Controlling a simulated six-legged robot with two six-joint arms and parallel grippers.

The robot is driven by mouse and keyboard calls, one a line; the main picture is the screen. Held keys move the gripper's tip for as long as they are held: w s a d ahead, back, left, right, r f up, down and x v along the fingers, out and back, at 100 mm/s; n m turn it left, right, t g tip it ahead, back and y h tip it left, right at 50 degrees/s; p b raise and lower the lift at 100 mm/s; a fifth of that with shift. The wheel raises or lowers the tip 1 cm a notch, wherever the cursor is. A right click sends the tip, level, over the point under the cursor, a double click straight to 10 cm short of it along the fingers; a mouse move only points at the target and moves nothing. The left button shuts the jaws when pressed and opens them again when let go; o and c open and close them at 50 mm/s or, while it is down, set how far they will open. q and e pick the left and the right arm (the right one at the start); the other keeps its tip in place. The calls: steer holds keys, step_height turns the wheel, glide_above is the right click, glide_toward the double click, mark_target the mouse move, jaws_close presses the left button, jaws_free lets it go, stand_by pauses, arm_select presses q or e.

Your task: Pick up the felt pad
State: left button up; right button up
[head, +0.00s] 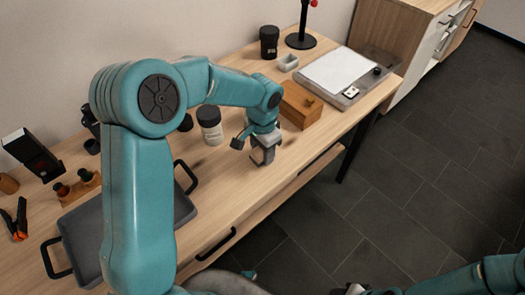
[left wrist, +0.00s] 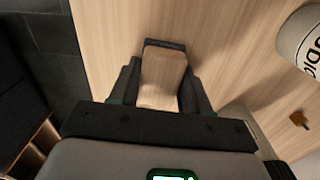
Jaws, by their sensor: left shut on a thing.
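My left gripper (head: 262,158) is low over the front part of the wooden table, right of the white jar. In the left wrist view its fingers (left wrist: 162,85) are shut on a small tan block with a dark far edge, which I take to be the felt pad (left wrist: 164,72). The fingers cover its sides. In the head view the gripper largely hides the pad, and I cannot tell whether it touches the tabletop. My right gripper (head: 352,290) shows only in part at the bottom edge, and its jaws are not clear.
A white jar (head: 211,130) with a dark lid stands left of the gripper, and a wooden box (head: 301,107) stands to the right. A grey tray (head: 80,237) with black handles lies to the left. A flat board with a white sheet (head: 337,70) lies at the far right.

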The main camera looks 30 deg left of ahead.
arm_select(q)
step_height(320, 180, up, 20)
steer(key=p, duration=0.2)
